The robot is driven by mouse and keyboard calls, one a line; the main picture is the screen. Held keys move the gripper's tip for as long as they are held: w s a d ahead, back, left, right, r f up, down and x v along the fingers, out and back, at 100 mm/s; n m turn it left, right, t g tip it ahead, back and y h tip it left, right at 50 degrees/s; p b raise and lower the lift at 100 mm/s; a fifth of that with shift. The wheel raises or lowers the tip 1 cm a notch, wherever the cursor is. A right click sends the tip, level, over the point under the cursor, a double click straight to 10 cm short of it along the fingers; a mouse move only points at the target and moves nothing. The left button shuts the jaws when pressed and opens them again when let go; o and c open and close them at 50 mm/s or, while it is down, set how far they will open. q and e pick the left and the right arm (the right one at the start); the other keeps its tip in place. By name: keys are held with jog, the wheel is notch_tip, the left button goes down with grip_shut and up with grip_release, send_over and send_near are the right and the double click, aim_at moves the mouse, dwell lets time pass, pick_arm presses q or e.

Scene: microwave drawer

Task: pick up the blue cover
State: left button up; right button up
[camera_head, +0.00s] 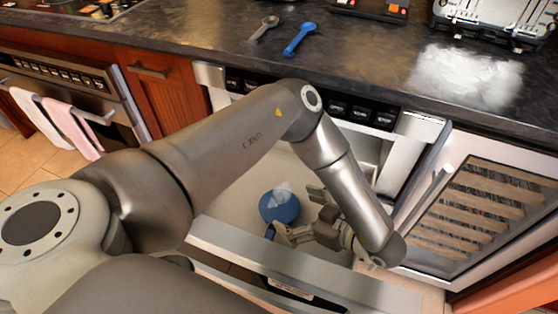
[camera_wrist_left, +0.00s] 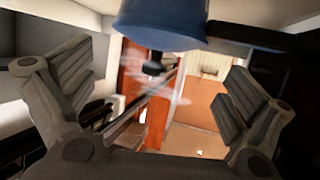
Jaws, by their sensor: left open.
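The blue cover (camera_head: 275,209) is round and sits inside the open pale drawer (camera_head: 232,204) in the head view. A pale patch shows on its top. In the left wrist view the blue cover (camera_wrist_left: 165,22) fills the top middle, cut off by the frame edge, with a dark knob-like piece below it. My left gripper (camera_head: 298,212) is inside the drawer, just right of the cover, its fingers spread. In the left wrist view both fingers of the left gripper (camera_wrist_left: 160,78) are wide apart with nothing clamped between them. My right gripper is not in view.
A grey spoon (camera_head: 265,27) and a blue spoon (camera_head: 299,39) lie on the dark countertop (camera_head: 190,35). A dish rack (camera_head: 492,18) stands at the back right. The drawer's front wall (camera_head: 310,271) is near my arm. A glass-fronted door (camera_head: 475,215) stands at right.

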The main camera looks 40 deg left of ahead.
aim_at(279, 199)
pick_arm(q)
jog(key=shift+r+x, duration=0.15)
jog(key=shift+x, duration=1.35)
jog(key=shift+r+x, duration=0.2)
jog(key=shift+x, duration=1.25)
jog(key=shift+w+a, duration=0.1)
jog(key=c, duration=0.5)
